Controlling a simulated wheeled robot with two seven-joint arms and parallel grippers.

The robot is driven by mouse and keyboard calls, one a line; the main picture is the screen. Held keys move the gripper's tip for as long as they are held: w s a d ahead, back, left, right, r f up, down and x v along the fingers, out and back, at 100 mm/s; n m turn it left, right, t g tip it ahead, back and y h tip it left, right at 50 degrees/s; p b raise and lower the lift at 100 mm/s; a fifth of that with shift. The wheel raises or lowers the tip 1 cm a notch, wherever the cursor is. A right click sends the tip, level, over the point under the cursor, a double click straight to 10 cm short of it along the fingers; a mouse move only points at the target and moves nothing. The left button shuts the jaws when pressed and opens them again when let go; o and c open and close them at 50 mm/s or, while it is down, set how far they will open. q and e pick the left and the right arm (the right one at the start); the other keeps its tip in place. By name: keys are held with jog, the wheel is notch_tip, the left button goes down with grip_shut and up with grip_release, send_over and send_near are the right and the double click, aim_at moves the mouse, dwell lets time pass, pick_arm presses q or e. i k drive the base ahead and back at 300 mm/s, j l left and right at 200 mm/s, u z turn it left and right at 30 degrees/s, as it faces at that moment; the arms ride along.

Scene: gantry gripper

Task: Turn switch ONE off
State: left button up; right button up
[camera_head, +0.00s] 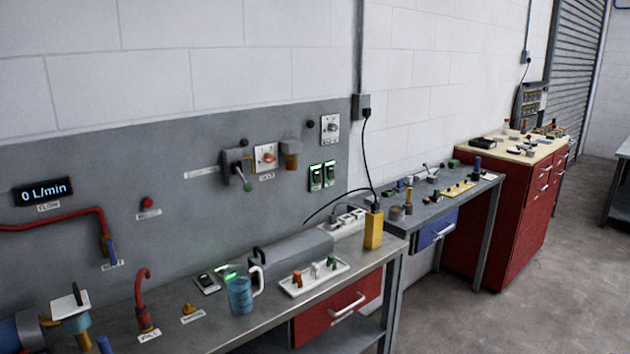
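Two dark rocker switches with green-lit surrounds sit side by side on the grey wall panel, a left switch (315,178) and a right switch (329,174). Their markings are too small to read, so I cannot tell which is switch ONE. Their rocker positions are also too small to tell. Neither of my grippers is in view, and nothing covers the switches.
A white plate with a grey knob (330,129) is above the switches, and an orange-knob plate (265,158) is to their left. Below, the bench holds a measuring jug (240,294), a lever tray (314,277) and a yellow block (373,230) with a cable.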

aim_at(316, 175)
jog(key=i+l+u, duration=0.1)
jog(key=i+l, duration=0.2)
jog(key=i+l+u, duration=0.1)
jog(key=i+l, duration=0.15)
jog(key=i+l+u, duration=0.1)
jog(key=i+l, duration=0.15)
jog(key=l, duration=0.15)
jog(key=i+l+u, duration=0.15)
jog(key=i+l, duration=0.15)
jog(key=i+l+u, duration=0.1)
jog(key=l, duration=0.35)
jog(key=i+l+u, duration=0.1)
jog(key=i+l, duration=0.25)
jog(key=i+l+u, duration=0.1)
jog(key=l, duration=0.4)
jog(key=i, duration=0.1)
